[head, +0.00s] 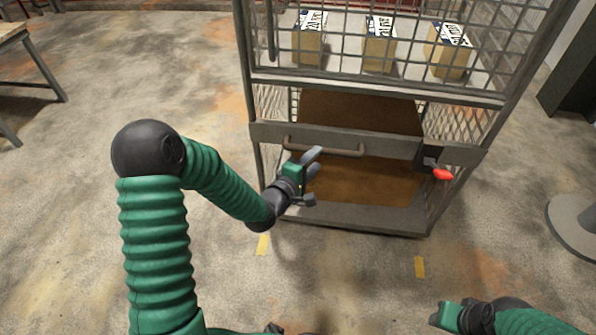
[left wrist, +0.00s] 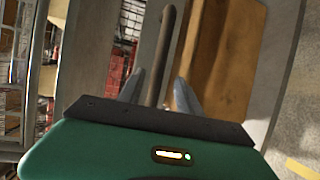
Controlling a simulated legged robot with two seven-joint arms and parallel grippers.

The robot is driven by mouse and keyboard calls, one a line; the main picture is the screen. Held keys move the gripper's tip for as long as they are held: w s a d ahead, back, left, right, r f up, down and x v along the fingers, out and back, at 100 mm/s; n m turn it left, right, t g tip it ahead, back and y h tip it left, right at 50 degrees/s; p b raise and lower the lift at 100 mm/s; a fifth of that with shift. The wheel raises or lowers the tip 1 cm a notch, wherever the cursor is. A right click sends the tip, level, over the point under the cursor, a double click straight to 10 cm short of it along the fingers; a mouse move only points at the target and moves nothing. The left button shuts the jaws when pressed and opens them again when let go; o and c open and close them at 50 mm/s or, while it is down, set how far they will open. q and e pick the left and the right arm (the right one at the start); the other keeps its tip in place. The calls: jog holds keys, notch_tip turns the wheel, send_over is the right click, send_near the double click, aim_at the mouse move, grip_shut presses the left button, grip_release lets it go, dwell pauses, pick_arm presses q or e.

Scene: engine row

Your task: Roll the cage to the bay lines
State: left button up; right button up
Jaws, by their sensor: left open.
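The cage (head: 337,219) is a grey wire-mesh trolley with a grey crossbar and a curved handle (head: 335,151) on its front. My left gripper (head: 313,172) is open in front of the left part of the handle. In the left wrist view the handle (left wrist: 165,55) runs between the two open fingers (left wrist: 158,88); I cannot tell whether they touch it. Two short yellow floor marks, one left (head: 263,245) and one right (head: 419,267), lie in front of the cage. My right gripper (head: 447,315) is low at the right, apart from the cage; its fingers are unclear.
Several labelled cartons (head: 379,50) stand on the cage's upper shelf. A red-tipped lever (head: 441,174) sticks out at the crossbar's right end. A round grey base (head: 575,230) stands at the right and a table (head: 12,32) at the far left. The concrete floor left of the cage is clear.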

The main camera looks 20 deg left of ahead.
pick_arm(q)
jog(key=p+v, duration=0.8)
jog(key=v, duration=0.3)
jog(key=shift+s, duration=0.2)
jog(key=shift+d+f, duration=0.1)
